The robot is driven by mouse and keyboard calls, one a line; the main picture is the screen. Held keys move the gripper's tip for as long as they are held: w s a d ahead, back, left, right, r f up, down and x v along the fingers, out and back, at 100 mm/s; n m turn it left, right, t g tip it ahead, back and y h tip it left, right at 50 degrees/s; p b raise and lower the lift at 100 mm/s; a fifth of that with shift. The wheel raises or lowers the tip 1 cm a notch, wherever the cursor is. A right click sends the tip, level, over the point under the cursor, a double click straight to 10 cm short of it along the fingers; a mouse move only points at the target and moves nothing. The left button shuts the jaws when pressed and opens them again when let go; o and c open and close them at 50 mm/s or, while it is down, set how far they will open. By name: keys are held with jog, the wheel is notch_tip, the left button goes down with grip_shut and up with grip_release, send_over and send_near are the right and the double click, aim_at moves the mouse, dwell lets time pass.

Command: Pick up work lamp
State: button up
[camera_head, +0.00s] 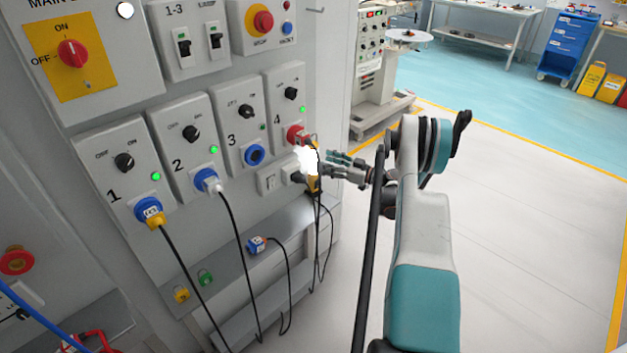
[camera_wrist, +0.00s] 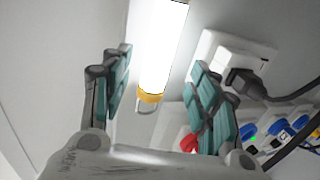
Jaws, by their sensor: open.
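The work lamp (camera_head: 309,160) glows white beside the lower right of the panel, with a yellow lower part. In the wrist view the lamp (camera_wrist: 163,45) is a bright tube with a yellow end cap and a wire loop; its other end runs out of the frame. My gripper (camera_head: 333,164) is open just right of the lamp. In the wrist view the teal fingers of my gripper (camera_wrist: 160,72) stand on either side of the lamp's line, with visible gaps. I cannot tell how deep the lamp sits between them.
A wall socket with a black plug (camera_wrist: 245,82) is close to the right finger. Station 4's red plug (camera_head: 298,135) and hanging black cables (camera_head: 318,235) are beside the lamp. A ledge (camera_head: 225,262) holds a blue plug (camera_head: 257,245). The floor (camera_head: 520,220) at right is clear.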

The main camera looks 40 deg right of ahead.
aim_at(317, 174)
jog(key=b+x, duration=0.2)
jog(key=x, duration=0.2)
jog(key=shift+w+f, duration=0.1)
jog(key=shift+w, duration=0.25)
jog(key=shift+c, duration=0.6)
grip_shut()
